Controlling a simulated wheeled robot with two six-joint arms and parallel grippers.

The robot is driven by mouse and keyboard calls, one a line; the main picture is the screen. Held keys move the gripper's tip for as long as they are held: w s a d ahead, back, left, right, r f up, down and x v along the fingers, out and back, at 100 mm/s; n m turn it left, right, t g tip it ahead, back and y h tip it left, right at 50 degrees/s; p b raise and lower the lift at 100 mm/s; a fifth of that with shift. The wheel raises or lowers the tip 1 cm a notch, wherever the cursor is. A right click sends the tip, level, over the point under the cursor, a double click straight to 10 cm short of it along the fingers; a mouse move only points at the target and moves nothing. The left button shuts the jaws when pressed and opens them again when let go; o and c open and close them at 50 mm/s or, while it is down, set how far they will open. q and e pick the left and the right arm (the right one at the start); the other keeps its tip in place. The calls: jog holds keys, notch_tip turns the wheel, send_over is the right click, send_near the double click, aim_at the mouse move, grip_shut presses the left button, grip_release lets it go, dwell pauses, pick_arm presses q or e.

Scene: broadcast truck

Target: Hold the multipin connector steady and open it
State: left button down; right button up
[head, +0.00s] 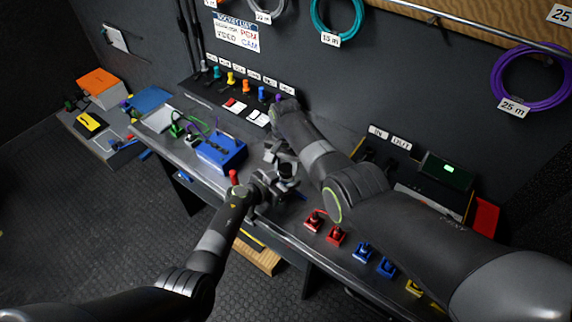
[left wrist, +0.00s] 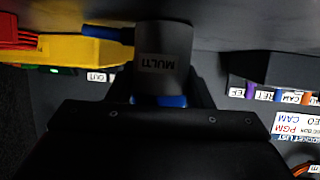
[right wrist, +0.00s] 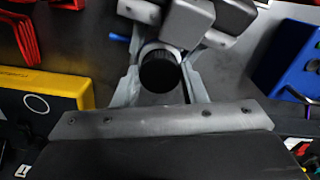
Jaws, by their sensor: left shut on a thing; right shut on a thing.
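The multipin connector (left wrist: 163,62) is a dark grey cylinder with a MULTI label and a blue band at its near end in the left wrist view. In the right wrist view its round black end (right wrist: 159,72) faces the camera. My left gripper (head: 272,182) is shut on the connector, with its fingers at either side of the body. My right gripper (head: 278,153) is shut on the black end from above. Both grippers meet over the desk in the head view and hide most of the connector there. Whether its two parts are separated cannot be told.
A blue box (head: 222,152) stands on the desk left of the grippers. A yellow box (right wrist: 45,90) lies on the other side. Red connectors (head: 316,221) and blue ones (head: 362,252) line the desk's front edge. A wall panel (head: 245,93) with coloured plugs is behind.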

jog(key=n, duration=0.3)
jog(key=shift+n, duration=0.3)
jog(key=o, duration=1.1)
jog(key=shift+r, duration=0.1)
notch_tip(320, 180, up, 4)
jog(key=shift+r, duration=0.15)
notch_tip(320, 180, up, 2)
jog(key=m, duration=0.3)
jog(key=shift+m, duration=0.3)
jog(key=r+m, duration=0.1)
jog(key=m, duration=0.2)
jog(key=shift+r, duration=0.15)
jog(key=shift+f, duration=3.9)
